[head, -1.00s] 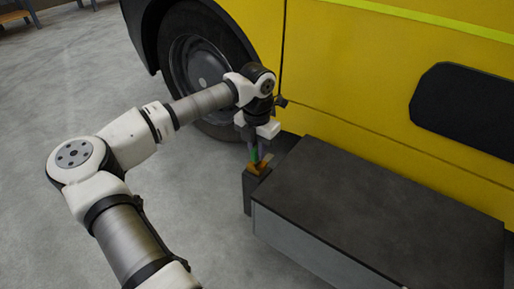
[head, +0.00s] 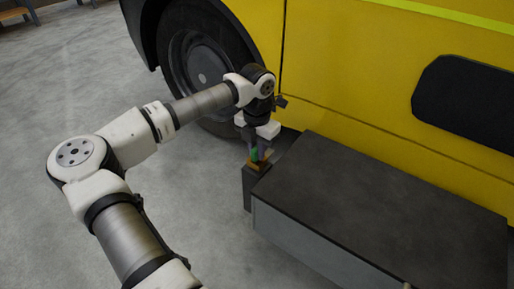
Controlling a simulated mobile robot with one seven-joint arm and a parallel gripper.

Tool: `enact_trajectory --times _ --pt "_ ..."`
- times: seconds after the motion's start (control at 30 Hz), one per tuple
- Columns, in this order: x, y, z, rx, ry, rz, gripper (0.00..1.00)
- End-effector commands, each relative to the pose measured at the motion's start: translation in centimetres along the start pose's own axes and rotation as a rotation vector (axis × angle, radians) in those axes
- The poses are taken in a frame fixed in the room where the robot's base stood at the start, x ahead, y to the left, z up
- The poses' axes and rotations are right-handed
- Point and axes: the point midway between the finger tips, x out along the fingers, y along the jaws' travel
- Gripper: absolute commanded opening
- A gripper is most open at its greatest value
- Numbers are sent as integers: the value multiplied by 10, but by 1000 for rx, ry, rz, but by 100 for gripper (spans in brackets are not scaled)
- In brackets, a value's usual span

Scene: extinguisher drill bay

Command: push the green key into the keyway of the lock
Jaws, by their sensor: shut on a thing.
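My gripper (head: 259,153) points down beside the yellow vehicle and is shut on the green key (head: 254,154). Only a small green patch of the key shows between the fingers. Right below it is an orange-brown piece (head: 254,166), which seems to be the lock, on top of a dark upright block (head: 250,190). The key's lower end and the keyway are too small and hidden to make out. I cannot tell whether the key is in the keyway or just above it.
A long grey box with a dark top (head: 385,205) stands close to the right of the block. The yellow vehicle (head: 350,85) and its wheel (head: 200,65) are just behind my gripper. The concrete floor (head: 60,100) at the left is open.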

Motion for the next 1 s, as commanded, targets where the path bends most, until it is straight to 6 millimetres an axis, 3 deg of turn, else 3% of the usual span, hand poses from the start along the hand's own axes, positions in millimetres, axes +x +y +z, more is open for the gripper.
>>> enact_trajectory --times 0.17,0.2,0.37,0.73,1.0 --pt "0 0 0 0 0 0 0" --pt "0 0 0 0 0 0 21" --pt "0 0 0 0 0 0 41" --pt "-9 0 0 0 0 2 41" --pt "-64 0 0 0 -1 3 41"
